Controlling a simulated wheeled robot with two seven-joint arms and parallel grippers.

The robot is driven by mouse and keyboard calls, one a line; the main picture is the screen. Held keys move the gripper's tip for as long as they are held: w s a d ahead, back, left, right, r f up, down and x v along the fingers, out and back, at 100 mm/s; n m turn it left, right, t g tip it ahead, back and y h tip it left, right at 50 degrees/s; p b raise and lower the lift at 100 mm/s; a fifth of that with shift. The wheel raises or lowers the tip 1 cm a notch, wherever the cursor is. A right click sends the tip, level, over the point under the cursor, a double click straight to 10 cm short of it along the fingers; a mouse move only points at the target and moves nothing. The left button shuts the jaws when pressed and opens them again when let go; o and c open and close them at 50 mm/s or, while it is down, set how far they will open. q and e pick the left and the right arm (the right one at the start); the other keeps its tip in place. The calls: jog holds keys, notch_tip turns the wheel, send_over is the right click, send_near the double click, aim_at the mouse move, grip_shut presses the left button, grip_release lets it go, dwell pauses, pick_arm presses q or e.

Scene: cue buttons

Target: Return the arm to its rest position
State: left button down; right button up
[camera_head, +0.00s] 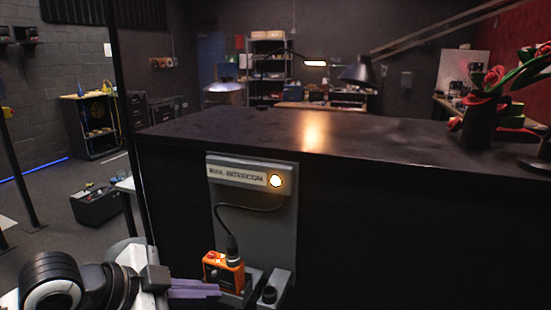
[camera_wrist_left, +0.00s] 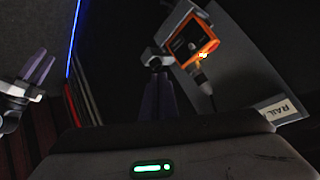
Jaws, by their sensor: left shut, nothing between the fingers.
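My left gripper (camera_head: 212,289) is low in the head view, its purple-grey fingers shut and empty. Its tips are close to the foot of the orange box (camera_head: 224,271); I cannot tell whether they touch. In the left wrist view the shut fingers (camera_wrist_left: 159,97) lie beside the orange box (camera_wrist_left: 190,40), with a dark gap between. Another gripper with purple fingers (camera_wrist_left: 38,68), apparently my right one, shows at the left of that view; its opening is unclear. The right gripper is out of the head view.
A grey panel marked "RAIL INTERCOM" (camera_head: 227,174) with a lit round button (camera_head: 276,181) is on the dark counter front. A cable (camera_head: 248,209) runs down to the orange box. A small grey block with a black knob (camera_head: 270,294) stands right of it. The counter top (camera_head: 250,130) is largely clear.

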pick_arm(q)
notch_tip(320, 180, down, 11)
jog(key=n+t, duration=0.1)
jog(key=n, duration=0.3)
jog(key=s+a+f+n+y, duration=0.2)
jog(key=s+f+n, duration=0.2)
jog(key=s+f, duration=0.6)
jog(key=s+a+f+n+y, duration=0.2)
jog(key=s+f+n+y, duration=0.1)
jog(key=s+f, duration=0.8)
notch_tip(320, 180, down, 3)
jog(key=shift+a+f+n, duration=0.1)
jog(key=shift+a+n, duration=0.2)
jog(key=shift+n, duration=0.5)
